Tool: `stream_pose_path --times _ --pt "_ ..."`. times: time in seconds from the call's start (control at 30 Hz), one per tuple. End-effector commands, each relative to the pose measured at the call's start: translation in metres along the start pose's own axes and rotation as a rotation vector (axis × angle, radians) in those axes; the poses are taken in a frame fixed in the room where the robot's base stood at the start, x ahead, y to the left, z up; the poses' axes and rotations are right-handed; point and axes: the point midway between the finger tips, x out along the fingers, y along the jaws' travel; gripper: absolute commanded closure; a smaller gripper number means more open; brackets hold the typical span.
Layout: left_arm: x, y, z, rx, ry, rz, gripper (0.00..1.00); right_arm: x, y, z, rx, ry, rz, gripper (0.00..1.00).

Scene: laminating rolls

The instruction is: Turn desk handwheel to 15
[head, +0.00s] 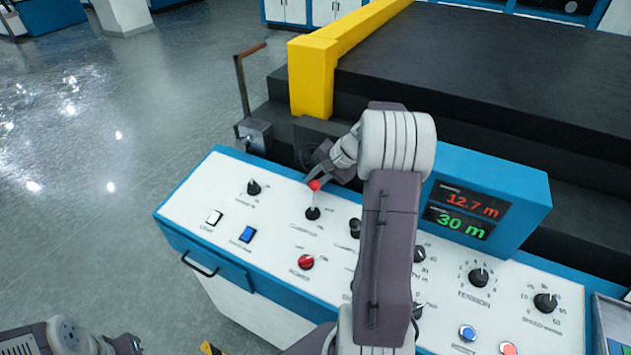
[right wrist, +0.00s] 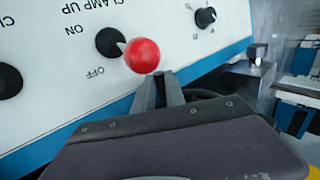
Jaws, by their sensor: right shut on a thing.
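A desk handwheel is not clearly identifiable; a dark rounded shape behind my right gripper is partly hidden. A crank (head: 243,85) with a brown handle stands beyond the desk's left end. My left gripper (head: 128,345) shows only partly at the bottom left, its fingers unclear.
The display (head: 466,211) reads 12.7 m in red and 30 m in green. Several knobs and buttons, including a red knob (head: 306,262) and a blue button (head: 247,234), crowd the panel. A yellow guard (head: 312,75) rises behind it. Open floor (head: 100,150) lies left.

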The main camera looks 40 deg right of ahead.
Motion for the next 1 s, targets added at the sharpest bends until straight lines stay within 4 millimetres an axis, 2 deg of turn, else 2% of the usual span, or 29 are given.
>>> stream_pose_path --times 0.1,0.13,0.2,0.57,0.8,1.0 --pt "0.0 0.0 0.0 0.0 0.0 0.0 0.64 -0.001 -0.001 -0.001 0.0 0.002 -0.002 1.0" --pt "0.0 0.0 0.0 0.0 0.0 0.0 0.64 -0.001 -0.001 -0.001 0.0 0.002 -0.002 0.82" --pt "0.0 0.0 0.0 0.0 0.0 0.0 0.64 -0.001 -0.001 0.0 0.0 0.001 -0.002 0.63" --pt "0.0 0.0 0.0 0.0 0.0 0.0 0.64 -0.006 -0.001 -0.001 0.0 0.001 -0.001 0.63" --pt "0.0 0.0 0.0 0.0 0.0 0.0 0.64 -0.057 -0.001 -0.002 0.0 0.006 -0.002 0.63" --pt "-0.001 0.0 0.0 0.0 0.0 0.0 0.64 -0.087 -0.001 -0.001 0.0 0.004 -0.001 0.63"
